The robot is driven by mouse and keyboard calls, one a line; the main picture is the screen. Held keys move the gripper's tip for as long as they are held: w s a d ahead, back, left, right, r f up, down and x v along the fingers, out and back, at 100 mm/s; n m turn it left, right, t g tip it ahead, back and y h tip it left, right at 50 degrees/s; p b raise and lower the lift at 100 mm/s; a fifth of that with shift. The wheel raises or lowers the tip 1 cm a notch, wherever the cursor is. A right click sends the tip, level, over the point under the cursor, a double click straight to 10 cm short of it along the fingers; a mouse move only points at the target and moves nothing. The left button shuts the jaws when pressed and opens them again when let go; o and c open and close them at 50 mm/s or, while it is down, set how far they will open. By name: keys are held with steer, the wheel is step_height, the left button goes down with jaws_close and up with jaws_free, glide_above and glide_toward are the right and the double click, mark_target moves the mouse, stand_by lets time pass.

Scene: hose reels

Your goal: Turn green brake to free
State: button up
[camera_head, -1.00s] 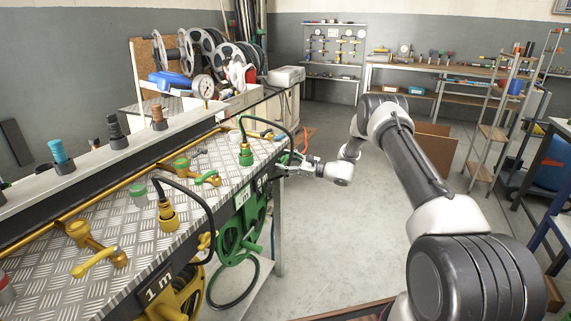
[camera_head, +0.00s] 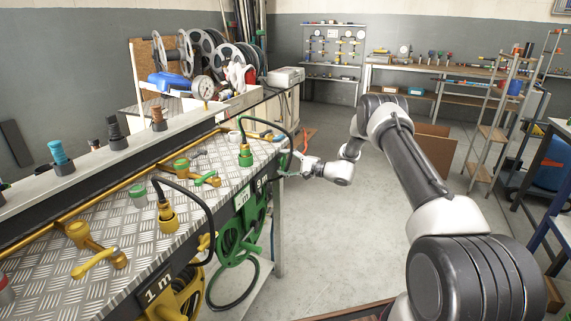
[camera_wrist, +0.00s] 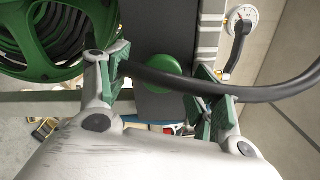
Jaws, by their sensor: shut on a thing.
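The green brake (camera_wrist: 166,66) shows as a round green knob in the wrist view, in front of a dark panel (camera_wrist: 160,25). A black hose (camera_wrist: 270,93) crosses in front of it and covers part of it. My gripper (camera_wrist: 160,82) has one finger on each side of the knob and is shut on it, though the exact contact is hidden. In the head view my gripper (camera_head: 297,167) is at the right end of the bench, and the brake is too small to make out there.
The green reel (camera_wrist: 35,60) is at upper left in the wrist view; it also shows under the bench (camera_head: 238,238). The hose loops from a green coupling (camera_head: 246,156) past my gripper. A yellow coupling (camera_head: 167,217) and valves stand on the bench plate. Open floor (camera_head: 335,245) lies to the right.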

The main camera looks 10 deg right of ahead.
steer(key=shift+n, duration=2)
steer(key=o, duration=1)
steer(key=shift+o, duration=0.2)
steer(key=v, duration=1.2)
